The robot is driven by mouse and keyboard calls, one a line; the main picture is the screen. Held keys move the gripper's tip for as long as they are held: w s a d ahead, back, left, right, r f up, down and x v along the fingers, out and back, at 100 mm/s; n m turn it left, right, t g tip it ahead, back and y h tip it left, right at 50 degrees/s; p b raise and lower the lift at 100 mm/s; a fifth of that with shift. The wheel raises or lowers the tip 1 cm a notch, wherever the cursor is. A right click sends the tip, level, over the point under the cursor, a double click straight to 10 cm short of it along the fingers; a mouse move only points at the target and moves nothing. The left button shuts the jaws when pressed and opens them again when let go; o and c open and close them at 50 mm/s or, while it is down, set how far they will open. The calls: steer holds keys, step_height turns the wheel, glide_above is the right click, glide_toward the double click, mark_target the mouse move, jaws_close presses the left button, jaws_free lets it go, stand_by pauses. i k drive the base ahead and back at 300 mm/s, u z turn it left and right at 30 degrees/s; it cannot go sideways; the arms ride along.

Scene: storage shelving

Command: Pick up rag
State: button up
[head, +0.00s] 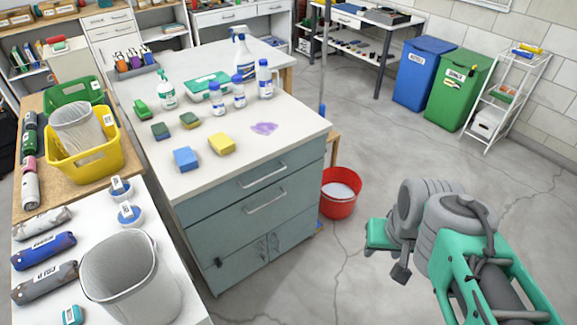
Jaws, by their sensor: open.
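A small crumpled purple rag (264,128) lies flat on the white top of the blue-grey drawer counter (318,128), near its right side. My gripper (390,255) is at the end of my arm at lower right, over the floor. It is open, in front of and to the right of the counter, well apart from the rag. My arm partly hides its fingers, and I see nothing held in it.
Yellow and blue sponges (221,143) lie left of the rag, with bottles (265,78) behind. A red bucket (338,205) stands beside the counter, near an upright pole (323,70). A wastebasket (122,275) is at front left. Floor between counter and arm is clear.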

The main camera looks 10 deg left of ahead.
mark_target(221, 142)
steer(key=u, duration=0.15)
steer(key=i, duration=1.65)
steer(key=u, duration=3.9)
steer(key=i, duration=0.5)
steer(key=z, duration=0.05)
